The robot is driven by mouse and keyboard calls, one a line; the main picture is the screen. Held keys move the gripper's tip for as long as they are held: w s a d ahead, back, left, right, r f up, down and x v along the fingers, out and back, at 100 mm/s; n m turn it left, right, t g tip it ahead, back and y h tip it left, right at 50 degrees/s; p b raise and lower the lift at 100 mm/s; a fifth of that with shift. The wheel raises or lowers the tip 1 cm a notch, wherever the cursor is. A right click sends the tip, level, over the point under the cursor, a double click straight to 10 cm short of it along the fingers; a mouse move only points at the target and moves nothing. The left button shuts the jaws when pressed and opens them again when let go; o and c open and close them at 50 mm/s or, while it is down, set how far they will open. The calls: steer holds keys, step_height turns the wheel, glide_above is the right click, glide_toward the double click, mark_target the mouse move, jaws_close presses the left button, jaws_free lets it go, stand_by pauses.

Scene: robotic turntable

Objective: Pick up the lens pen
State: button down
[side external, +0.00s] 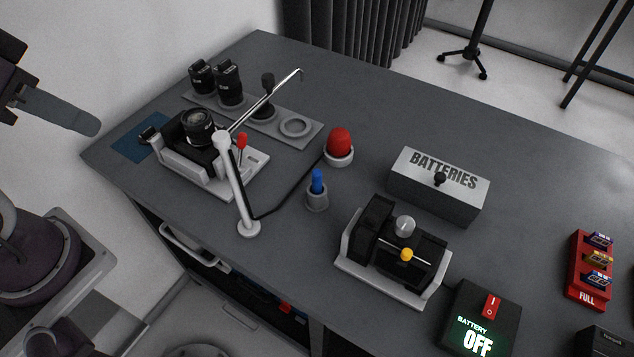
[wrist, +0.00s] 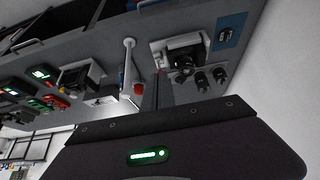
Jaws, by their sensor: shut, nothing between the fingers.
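The likely lens pen (side external: 317,182) is a small blue pen-like piece standing upright in a short grey cup (side external: 317,200) near the middle of the desk in the side view. I cannot clearly make it out in the wrist view. My gripper (side external: 88,122) is at the upper left of the side view, beyond the desk's left edge and well apart from the pen. Its fingers also show in the wrist view (wrist: 157,82), shut together and empty.
A red bulb (side external: 339,140) in a white cup stands behind the blue piece. A white jointed post (side external: 236,190) rises to its left, beside a camera in a cradle (side external: 198,125). A batteries box (side external: 438,187) and a second cradle (side external: 385,285) stand to its right.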

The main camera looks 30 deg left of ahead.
steer(key=c, duration=1.3)
jaws_free()
steer(key=shift+o, duration=0.2)
steer(key=w+d+r+m+g, duration=0.2)
steer(key=w+d+r+m, duration=0.2)
steer(key=w+r+m, duration=0.5)
steer(key=m+g, duration=0.4)
steer(key=m, duration=1.4)
glide_above(317, 171)
steer(key=w, duration=0.1)
step_height(317, 171, down, 5)
steer(key=f, duration=1.7)
steer(key=s+f, duration=0.1)
steer(key=f, duration=0.8)
steer(key=shift+f, duration=0.35)
